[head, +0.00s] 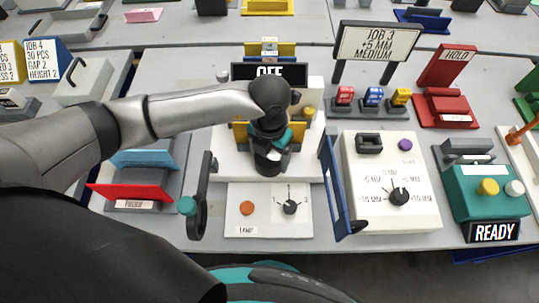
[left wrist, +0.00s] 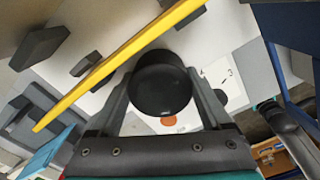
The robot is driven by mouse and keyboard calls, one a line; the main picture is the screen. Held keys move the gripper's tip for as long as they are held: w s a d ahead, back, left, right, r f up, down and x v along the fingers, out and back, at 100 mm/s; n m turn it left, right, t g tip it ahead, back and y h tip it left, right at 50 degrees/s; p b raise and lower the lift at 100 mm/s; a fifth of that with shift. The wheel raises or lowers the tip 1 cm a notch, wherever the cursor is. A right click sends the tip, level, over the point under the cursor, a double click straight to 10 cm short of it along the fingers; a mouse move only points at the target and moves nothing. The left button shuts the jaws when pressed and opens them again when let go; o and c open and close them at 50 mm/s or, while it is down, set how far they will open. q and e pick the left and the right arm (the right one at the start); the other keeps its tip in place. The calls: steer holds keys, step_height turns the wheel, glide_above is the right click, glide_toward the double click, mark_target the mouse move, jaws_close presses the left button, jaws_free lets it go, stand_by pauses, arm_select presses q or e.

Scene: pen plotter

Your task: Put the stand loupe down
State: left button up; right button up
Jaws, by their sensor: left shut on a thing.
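The stand loupe, a short black cylinder (head: 267,165), is between the fingers of my left gripper (head: 275,148). It is over the white plotter bed (head: 233,165) in the middle of the head view. In the left wrist view the loupe (left wrist: 162,84) shows as a dark round cup, with a finger of my left gripper (left wrist: 162,92) on each side. I cannot tell whether its lower end touches the surface below. My forearm and wrist hide part of the bed behind it. My right gripper is not in view.
A yellow bar (left wrist: 120,65) passes close to the loupe. In front is a white lamp panel (head: 265,222) with an orange button and a dial. A blue-framed upright panel (head: 334,185) and a white dial box (head: 385,215) stand right. Red and blue trays (head: 130,190) are left.

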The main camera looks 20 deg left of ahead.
mark_target(270, 154)
arm_select(q)
steer(key=shift+f, duration=0.1)
steer(key=o, duration=1.2)
steer(key=shift+r, duration=0.35)
step_height(270, 154, up, 12)
steer(key=shift+f+p, duration=0.2)
steer(key=shift+p, duration=0.55)
